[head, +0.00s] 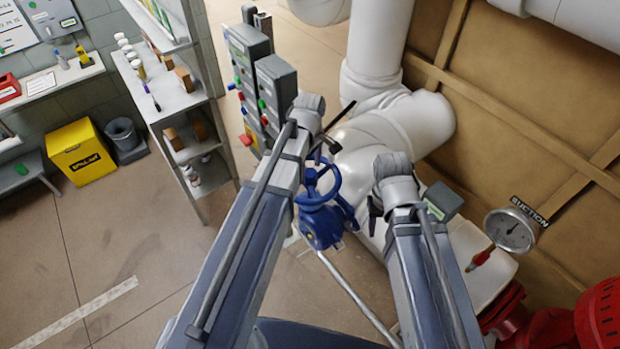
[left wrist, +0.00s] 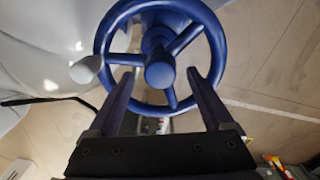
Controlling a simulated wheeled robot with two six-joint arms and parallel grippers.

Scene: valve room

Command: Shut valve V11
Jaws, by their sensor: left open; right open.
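A blue valve with a round spoked handwheel (head: 319,186) stands below the white pipework in the middle of the head view. No tag reading V11 can be made out on it. In the left wrist view the handwheel (left wrist: 217,48) faces the camera, with its hub between my left fingers. My left gripper (head: 327,150) is at the wheel's upper side, open; its fingers (left wrist: 160,80) lie over the wheel's lower part. Whether they touch it I cannot tell. My right gripper (head: 375,207) is open, empty and to the right of the valve, partly hidden by its own arm.
Large white pipes (head: 382,130) run behind the valve. A gauge marked SUCTION (head: 510,231) and red equipment (head: 600,315) are at the right. Grey control boxes (head: 276,90) stand to the left of the valve. A shelf (head: 172,95) and a yellow bin (head: 80,152) stand further left; the floor there is open.

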